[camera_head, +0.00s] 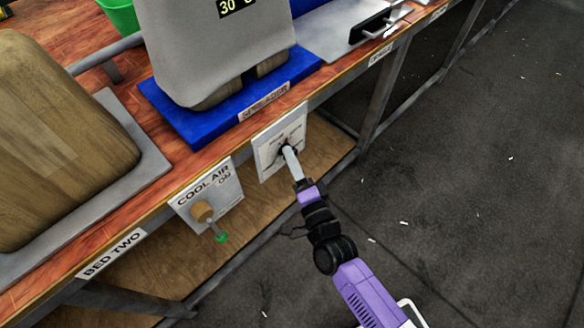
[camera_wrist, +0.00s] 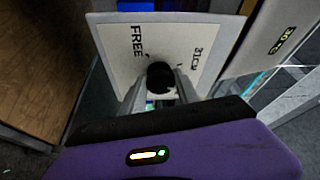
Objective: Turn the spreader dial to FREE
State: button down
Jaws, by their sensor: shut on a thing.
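The spreader dial is a dark round knob (camera_wrist: 160,75) on a white panel (camera_head: 264,150) that hangs from the bench front below the SPREADER label (camera_head: 264,101). In the wrist view the panel (camera_wrist: 112,68) reads FREE on the left and a second marking, perhaps 31 cm, on the right. My gripper (camera_head: 288,151) reaches the panel from the front. Its two fingers (camera_wrist: 161,88) are closed on either side of the knob and grip it. The fingers hide part of the knob, and I cannot tell where its pointer stands.
A COOL AIR panel (camera_head: 203,187) with a lever (camera_head: 214,225) hangs close on the left. A grey-covered form (camera_head: 215,45) stands on the blue base (camera_head: 180,119) above. A wooden form (camera_head: 55,150) is at left.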

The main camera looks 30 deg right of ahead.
jog(key=shift+w+d+f+n+g+y+b, duration=0.1)
jog(key=shift+d+n+g+y+b, duration=0.3)
jog(key=shift+n+y+b, duration=3.35)
jog(key=shift+w+d+n+g+y+p, duration=0.15)
jog(key=shift+n+g+y+p, duration=1.15)
jog(key=shift+n, duration=6.75)
jog(key=shift+w+d+f+n+t+y+b, duration=0.1)
jog(key=shift+d+n+t+y+b, duration=0.25)
jog(key=shift+n+y, duration=3.5)
jog(key=n+h, duration=0.4)
jog(key=shift+n, duration=0.35)
jog(key=c, duration=0.9)
grip_release()
jog(key=shift+p+v, duration=0.3)
jog(key=shift+v, duration=3.65)
